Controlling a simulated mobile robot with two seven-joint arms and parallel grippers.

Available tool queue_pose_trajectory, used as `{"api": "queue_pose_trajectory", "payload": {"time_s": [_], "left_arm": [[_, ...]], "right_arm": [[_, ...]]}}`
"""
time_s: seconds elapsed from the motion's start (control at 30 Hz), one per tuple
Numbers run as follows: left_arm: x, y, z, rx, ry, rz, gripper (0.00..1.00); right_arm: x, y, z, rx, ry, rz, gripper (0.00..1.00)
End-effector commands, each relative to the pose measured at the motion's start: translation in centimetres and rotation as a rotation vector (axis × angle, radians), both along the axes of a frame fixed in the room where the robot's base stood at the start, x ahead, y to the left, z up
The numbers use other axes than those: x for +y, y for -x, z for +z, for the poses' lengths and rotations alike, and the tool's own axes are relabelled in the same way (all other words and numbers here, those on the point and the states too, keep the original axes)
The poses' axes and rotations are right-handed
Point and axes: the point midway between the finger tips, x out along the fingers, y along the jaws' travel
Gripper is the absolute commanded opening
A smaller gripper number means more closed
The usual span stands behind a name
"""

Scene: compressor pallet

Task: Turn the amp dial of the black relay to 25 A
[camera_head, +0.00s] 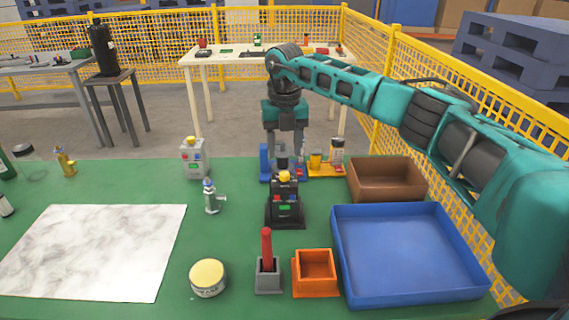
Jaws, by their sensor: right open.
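The black relay (285,205) stands upright on the green table, in the middle of the view. It has a yellow part on top, small coloured parts and a green patch on its front. The amp dial's setting is too small to read. My right gripper (284,152) points down, open, just above or behind the relay's top. Its fingers look apart from the relay, but the exact gap in depth cannot be told. A similar grey relay (194,160) stands further left. My left gripper is out of view.
A blue tray (460,293), a brown box (388,182) and an orange bin (315,273) lie to the right. A red-handled tool (266,245) stands in a grey holder in front. A small bottle (211,197) stands left of the relay, near a marble-patterned sheet (90,250).

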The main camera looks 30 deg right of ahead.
Motion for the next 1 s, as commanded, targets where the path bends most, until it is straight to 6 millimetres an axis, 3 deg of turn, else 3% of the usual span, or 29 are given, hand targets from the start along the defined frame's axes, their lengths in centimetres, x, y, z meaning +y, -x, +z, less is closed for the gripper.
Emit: {"api": "queue_pose_trajectory", "payload": {"time_s": [0.1,0.33,1.0], "left_arm": [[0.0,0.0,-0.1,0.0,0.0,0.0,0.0],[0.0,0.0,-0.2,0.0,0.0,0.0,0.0],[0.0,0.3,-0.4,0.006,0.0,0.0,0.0]], "right_arm": [[0.0,-0.1,2.8,-0.004,-0.002,0.0,0.53],[0.0,0.0,5.9,-0.002,-0.001,0.0,0.53],[0.0,0.0,6.5,0.0,-0.001,0.001,0.53]]}}
